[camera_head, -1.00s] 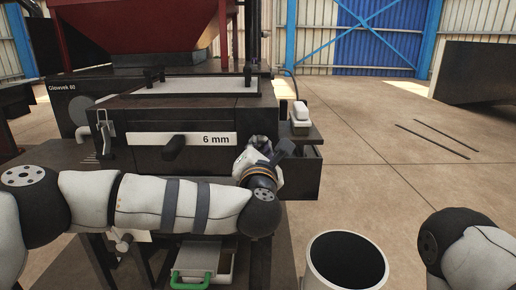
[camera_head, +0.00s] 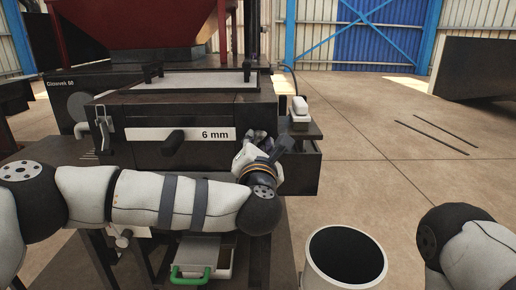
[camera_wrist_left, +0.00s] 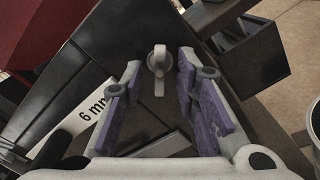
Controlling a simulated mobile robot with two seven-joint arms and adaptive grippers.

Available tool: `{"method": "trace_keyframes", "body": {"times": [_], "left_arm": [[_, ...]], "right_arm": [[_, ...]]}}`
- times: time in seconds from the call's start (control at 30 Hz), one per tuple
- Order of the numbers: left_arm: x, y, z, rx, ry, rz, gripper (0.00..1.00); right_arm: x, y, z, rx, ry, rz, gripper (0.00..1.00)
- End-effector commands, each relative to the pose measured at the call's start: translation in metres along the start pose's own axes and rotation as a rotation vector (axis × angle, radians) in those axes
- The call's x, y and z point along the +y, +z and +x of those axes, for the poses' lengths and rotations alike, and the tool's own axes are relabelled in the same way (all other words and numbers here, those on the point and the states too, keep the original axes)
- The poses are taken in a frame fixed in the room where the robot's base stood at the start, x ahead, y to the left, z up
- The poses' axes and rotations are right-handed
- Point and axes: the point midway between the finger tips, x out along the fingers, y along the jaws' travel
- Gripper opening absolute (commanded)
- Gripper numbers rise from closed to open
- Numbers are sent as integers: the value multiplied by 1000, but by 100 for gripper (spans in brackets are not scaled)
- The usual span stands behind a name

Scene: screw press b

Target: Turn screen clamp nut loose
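My left gripper (camera_wrist_left: 158,78) is open, with one purple-padded finger on each side of the nut and visible gaps between. Whether the fingertips reach down to its level I cannot tell. In the head view my left gripper (camera_head: 262,148) is at the right end of the drawer front (camera_head: 150,150) and hides the nut. My right gripper is out of view.
A "6 mm" label (camera_head: 215,134) and a dark handle (camera_head: 173,142) are on the front. A hook-like clamp (camera_head: 103,128) is at its left end. A small box (camera_head: 299,106) stands at right. A white bucket (camera_head: 310,265) and a green-handled tray (camera_head: 190,275) are below.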

Motion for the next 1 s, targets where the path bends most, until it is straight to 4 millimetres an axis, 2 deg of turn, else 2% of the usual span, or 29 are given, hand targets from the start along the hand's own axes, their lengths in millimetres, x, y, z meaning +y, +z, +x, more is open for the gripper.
{"method": "trace_keyframes", "body": {"times": [0.3,0.43,0.6,1.0], "left_arm": [[-1,1,-81,-4,-6,-1,28],[0,1,-104,-3,-3,-1,28],[0,1,-114,-2,-1,-1,28],[0,1,-114,-2,-1,0,28]], "right_arm": [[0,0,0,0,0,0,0],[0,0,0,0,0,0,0],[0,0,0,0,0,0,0],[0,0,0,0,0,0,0]]}}
